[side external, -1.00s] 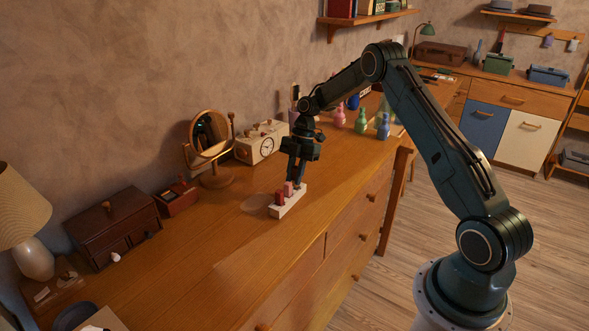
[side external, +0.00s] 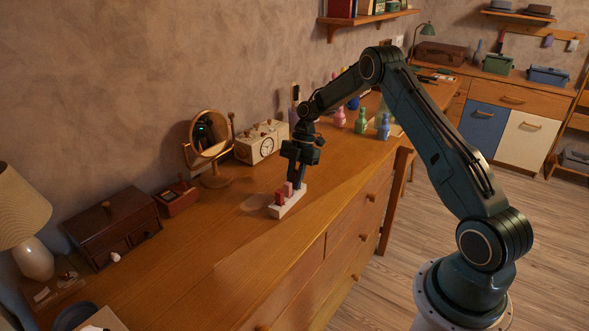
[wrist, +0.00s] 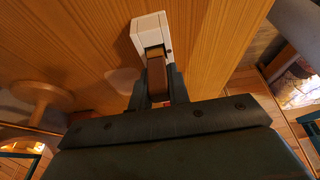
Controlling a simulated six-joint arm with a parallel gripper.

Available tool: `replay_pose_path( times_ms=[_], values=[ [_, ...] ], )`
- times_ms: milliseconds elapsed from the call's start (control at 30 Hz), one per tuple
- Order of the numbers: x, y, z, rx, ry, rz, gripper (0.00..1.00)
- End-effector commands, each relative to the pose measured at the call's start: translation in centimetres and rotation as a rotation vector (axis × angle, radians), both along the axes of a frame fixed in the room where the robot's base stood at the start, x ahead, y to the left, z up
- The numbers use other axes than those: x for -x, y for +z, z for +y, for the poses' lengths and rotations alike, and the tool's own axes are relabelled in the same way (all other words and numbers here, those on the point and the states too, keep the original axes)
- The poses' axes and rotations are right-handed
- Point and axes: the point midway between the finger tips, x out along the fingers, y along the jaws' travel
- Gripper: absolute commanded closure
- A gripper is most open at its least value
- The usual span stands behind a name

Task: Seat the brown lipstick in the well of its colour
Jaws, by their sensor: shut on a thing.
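The white lipstick holder (side external: 289,208) stands on the dresser top. A red lipstick (side external: 279,199) and a pink lipstick (side external: 288,188) stand upright in it. My gripper (side external: 298,181) points down at the holder's far end, beyond the pink lipstick. In the wrist view, my gripper (wrist: 157,88) is shut on the brown lipstick (wrist: 156,75), one finger on each side. The lipstick lines up with the end of the white holder (wrist: 149,24). Its lower end and the well are hidden, so I cannot tell how deep it sits.
Coloured bottles (side external: 361,122) stand farther back. The dresser top left of the holder is mostly clear, and its front edge lies close to the right.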

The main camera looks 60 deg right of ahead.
Motion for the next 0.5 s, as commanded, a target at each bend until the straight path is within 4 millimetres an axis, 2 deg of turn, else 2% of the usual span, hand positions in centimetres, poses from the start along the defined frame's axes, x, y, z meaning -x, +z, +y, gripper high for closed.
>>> replay_pose_path(
  times_ms=[500],
  values=[
    [0.0,-0.75,0.0,0.0,0.0,0.001,0.97]
  ],
)
